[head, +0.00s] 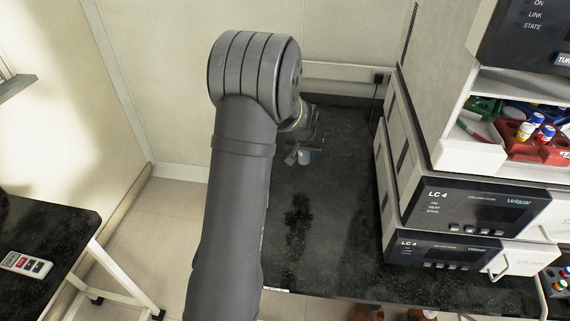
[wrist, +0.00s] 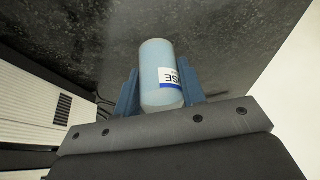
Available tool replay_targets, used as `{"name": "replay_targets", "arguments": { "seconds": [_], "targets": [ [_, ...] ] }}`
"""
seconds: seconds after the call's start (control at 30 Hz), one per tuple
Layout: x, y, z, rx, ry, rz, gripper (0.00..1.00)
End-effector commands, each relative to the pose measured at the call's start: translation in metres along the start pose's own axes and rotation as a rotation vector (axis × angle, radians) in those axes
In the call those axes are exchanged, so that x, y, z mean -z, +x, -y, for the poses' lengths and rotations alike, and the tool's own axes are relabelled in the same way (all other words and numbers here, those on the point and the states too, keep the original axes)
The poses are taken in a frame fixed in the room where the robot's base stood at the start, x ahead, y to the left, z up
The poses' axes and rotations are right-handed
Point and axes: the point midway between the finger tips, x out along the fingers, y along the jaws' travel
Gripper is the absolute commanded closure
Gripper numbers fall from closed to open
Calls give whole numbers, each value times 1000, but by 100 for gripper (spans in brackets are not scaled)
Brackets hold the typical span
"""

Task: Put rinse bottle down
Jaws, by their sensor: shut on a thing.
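The rinse bottle (wrist: 160,65) is a pale blue cylinder with a white label and a blue band in the wrist view. My gripper (wrist: 161,92) is shut on it, one blue finger on each side.
Two stacked LC 4 units (head: 464,204) stand on the bench at the right. A red rack (head: 535,133) with several capped vials sits above them. A wall closes the back. The dark bench surface left of the units is clear. A separate dark table (head: 38,240) stands at the left.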

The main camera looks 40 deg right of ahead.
Motion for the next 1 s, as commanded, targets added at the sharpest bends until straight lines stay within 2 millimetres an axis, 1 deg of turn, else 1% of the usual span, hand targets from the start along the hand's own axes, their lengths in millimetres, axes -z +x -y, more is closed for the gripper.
{"name": "replay_targets", "arguments": {
  "seconds": [0.03,0.2,0.3,0.4,0.57,0.8,1.0],
  "targets": [
    [2,10,13,2,-5,2,87],
    [10,38,47,1,-4,0,87],
    [13,50,62,1,-3,0,87],
    [15,57,70,0,-1,0,87],
    [14,65,74,0,1,1,87],
    [1,94,73,-1,1,0,87],
    [1,96,73,-1,1,-2,87]
  ]
}}
